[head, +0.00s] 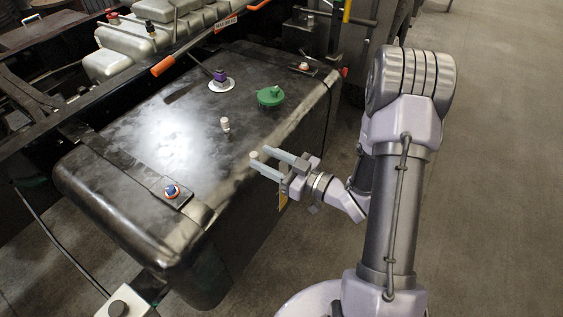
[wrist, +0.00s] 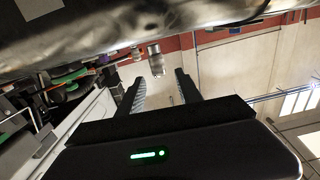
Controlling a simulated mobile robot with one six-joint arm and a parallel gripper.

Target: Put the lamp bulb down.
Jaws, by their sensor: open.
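The lamp bulb (head: 225,125) is a small pale cylinder standing upright on the top of the dark tank (head: 135,140). My gripper (head: 261,158) is to the right of and nearer than the bulb, its two fingers apart and pointing towards it. In the wrist view the bulb (wrist: 157,60) hangs from the tank surface at the top of the picture, so the picture looks upside down. There it shows just beyond the gap between my open fingertips (wrist: 159,76). Nothing is held between the fingers, and a gap separates them from the bulb.
A green cap (head: 270,96) and a purple fitting on a white disc (head: 221,82) stand farther back on the tank. A strap with a blue and orange fastener (head: 172,191) crosses its left end. An orange-ended bar (head: 163,66) runs behind. The floor at right is clear.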

